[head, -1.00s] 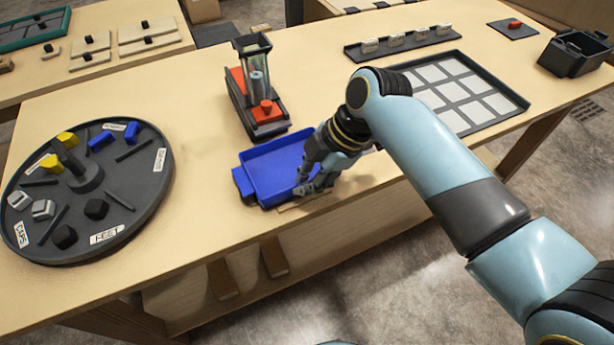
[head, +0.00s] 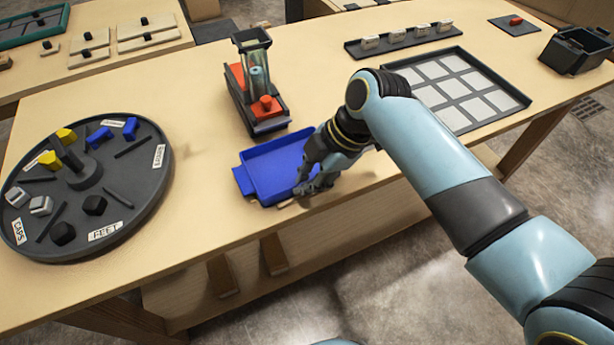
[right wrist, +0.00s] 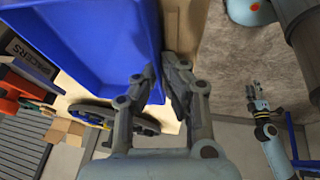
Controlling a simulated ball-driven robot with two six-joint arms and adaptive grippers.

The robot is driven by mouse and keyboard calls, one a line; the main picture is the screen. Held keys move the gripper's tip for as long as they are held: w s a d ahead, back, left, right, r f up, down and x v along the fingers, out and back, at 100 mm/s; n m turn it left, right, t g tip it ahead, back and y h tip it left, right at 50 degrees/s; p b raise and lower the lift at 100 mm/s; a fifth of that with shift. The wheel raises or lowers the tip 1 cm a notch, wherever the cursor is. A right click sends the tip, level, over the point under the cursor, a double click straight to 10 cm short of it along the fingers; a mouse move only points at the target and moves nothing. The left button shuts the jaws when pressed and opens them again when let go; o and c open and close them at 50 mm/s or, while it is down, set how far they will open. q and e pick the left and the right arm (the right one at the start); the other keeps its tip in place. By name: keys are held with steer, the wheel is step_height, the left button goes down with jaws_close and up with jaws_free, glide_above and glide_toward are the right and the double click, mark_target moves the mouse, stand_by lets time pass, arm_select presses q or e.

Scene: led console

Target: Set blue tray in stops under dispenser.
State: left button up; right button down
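The blue tray (head: 270,170) lies on the table in front of the dispenser (head: 256,90), with a gap between them. The dispenser has a clear upright column and a red base and knob. Stops under it are hard to make out. My right gripper (head: 307,177) is at the tray's right side near the table's front edge. In the right wrist view the fingers (right wrist: 162,82) are shut on the wall of the blue tray (right wrist: 95,40). My left gripper (right wrist: 254,91) shows only small in that view, away from the table, and its opening is unclear.
A dark round turntable (head: 125,205) with yellow, blue, grey and black parts stands left of the tray. A black bin (head: 574,52) stands at far right. Table between turntable and tray is bare.

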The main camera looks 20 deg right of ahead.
steer(key=shift+f, duration=0.15)
steer(key=c, duration=1.4)
jaws_free()
steer(key=v, duration=1.2)
